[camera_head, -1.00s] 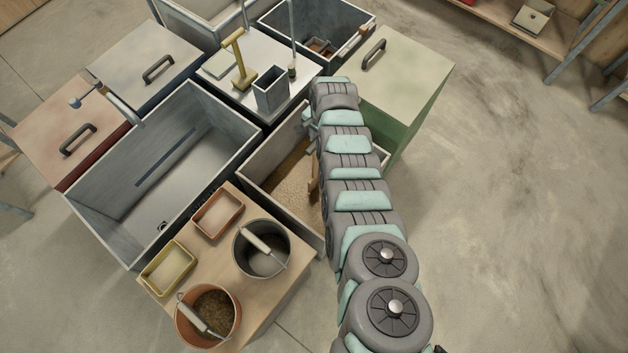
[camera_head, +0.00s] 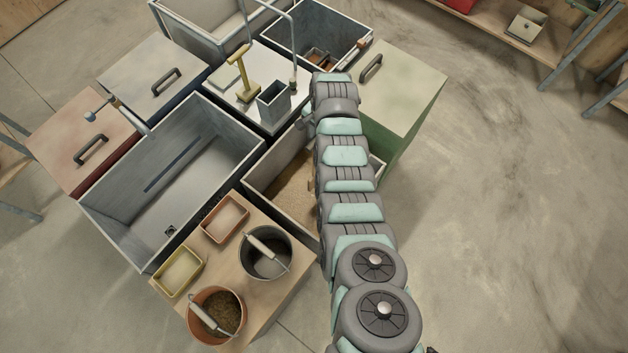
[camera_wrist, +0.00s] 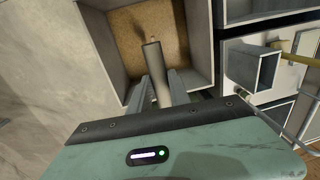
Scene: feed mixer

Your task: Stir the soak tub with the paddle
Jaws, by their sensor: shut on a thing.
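The tub with tan, grainy contents, which I take as the soak tub, stands at mid-picture in the head view; its pale rim (camera_head: 284,217) shows left of my arm. In the wrist view its wall (camera_wrist: 197,45) frames the tan contents. The handle points down into the tub. The paddle's far end looks brown and meets the contents, and I cannot tell how deep it sits. In the head view my arm hides the gripper and most of the paddle.
A large empty grey tub (camera_head: 190,165) stands left of the soak tub. A wooden table with a grey bucket (camera_head: 265,253), a terracotta bucket (camera_head: 217,315) and two small trays is in front. A green-sided bin (camera_head: 395,85) stands behind right. Open floor lies to the right.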

